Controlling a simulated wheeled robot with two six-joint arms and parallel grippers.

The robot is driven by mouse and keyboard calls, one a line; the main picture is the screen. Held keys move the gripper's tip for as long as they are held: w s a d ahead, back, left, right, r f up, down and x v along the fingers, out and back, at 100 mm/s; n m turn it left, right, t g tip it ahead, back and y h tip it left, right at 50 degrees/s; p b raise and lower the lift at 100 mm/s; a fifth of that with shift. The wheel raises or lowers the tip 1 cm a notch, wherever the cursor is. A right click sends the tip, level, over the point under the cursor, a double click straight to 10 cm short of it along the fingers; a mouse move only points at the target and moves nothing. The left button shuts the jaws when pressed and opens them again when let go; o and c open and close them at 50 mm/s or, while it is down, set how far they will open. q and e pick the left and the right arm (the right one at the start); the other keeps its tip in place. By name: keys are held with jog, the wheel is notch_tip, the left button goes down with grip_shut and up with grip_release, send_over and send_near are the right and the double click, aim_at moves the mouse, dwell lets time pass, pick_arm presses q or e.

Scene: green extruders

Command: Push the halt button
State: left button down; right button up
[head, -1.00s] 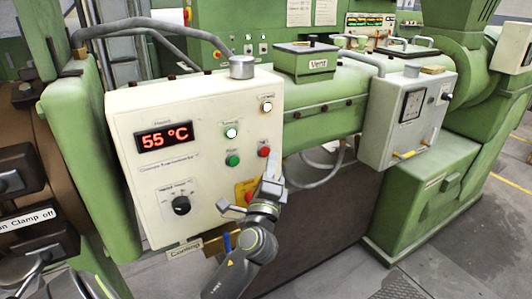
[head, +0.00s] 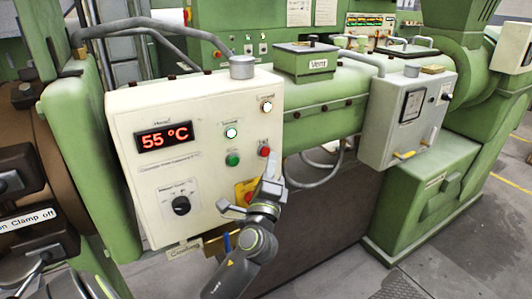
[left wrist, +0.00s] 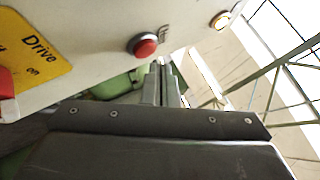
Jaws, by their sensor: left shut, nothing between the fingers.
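The halt button, a round red button (head: 264,151) in a dark ring, sits at the right side of the cream control box (head: 190,100). It also shows in the left wrist view (left wrist: 145,46), beside a partly hidden label. My left gripper (head: 272,165) is shut and empty. Its tips are just below the red button in the head view, and the fingers (left wrist: 160,72) lie just below and right of it in the left wrist view. They look apart from the button, but the exact gap is hard to tell. My right gripper is not in view.
A green button (head: 232,160), two lit white buttons and a black knob (head: 181,205) share the box. A yellow drive plate (left wrist: 38,48) with a red switch is partly behind my gripper. A grey box (head: 405,115) stands to the right.

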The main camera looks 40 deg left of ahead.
pick_arm(q)
jog(key=shift+a, duration=0.15)
jog(key=shift+w+a, duration=0.15)
jog(key=shift+a, duration=0.1)
jog(key=shift+w+a, duration=0.15)
jog(key=shift+a, duration=0.15)
dwell(0.7)
jog(key=shift+d, duration=0.1)
jog(key=shift+s+d, duration=0.35)
jog(key=shift+d, duration=0.25)
jog(key=shift+s+d, duration=0.3)
jog(key=shift+d, duration=0.45)
jog(key=shift+s+d, duration=0.35)
jog(key=shift+d, duration=0.45)
jog(key=shift+s+d, duration=0.3)
jog(key=shift+d, duration=0.45)
